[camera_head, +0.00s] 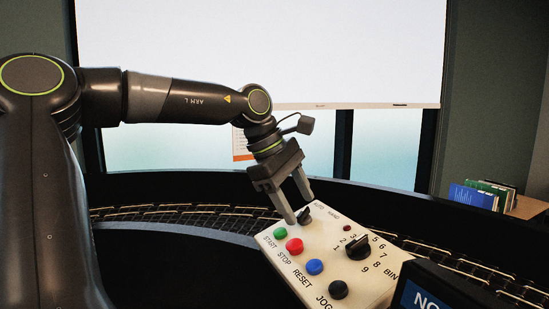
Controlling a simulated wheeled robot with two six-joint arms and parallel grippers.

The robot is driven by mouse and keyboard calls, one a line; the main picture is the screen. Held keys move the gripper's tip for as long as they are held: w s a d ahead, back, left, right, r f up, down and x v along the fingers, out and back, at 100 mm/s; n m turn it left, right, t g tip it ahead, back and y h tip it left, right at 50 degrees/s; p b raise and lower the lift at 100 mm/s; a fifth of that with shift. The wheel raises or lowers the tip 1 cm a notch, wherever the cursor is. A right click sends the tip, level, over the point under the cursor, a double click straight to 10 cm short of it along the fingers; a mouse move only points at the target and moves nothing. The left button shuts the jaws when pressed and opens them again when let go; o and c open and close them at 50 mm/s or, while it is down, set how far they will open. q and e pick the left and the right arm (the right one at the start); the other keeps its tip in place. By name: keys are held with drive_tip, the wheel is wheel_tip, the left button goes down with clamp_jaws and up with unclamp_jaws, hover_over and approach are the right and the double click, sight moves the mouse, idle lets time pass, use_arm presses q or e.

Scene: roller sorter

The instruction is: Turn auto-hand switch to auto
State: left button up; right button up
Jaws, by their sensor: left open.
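The white control panel (328,279) lies tilted at the lower right of the head view. The auto-hand switch (304,214) is a small black knob at the panel's far edge, beside the printed AUTO and HAND labels. My left gripper (300,208) reaches down over it, with its two fingers apart and one on each side of the knob. The near finger hides part of the knob, so I cannot tell exactly where it points or whether the fingers touch it. My right gripper is not in view.
The panel also bears a green START button (280,233), a red STOP button (294,246), a blue RESET button (315,267), a black JOG button (338,290) and a larger numbered BIN dial (358,246). A dark roller track (170,217) curves behind. Books (482,195) stand at right.

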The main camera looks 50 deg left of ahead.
use_arm(q)
drive_tip(key=v, duration=1.6)
drive_tip(key=shift+p, duration=0.4)
drive_tip(key=shift+f, duration=0.1)
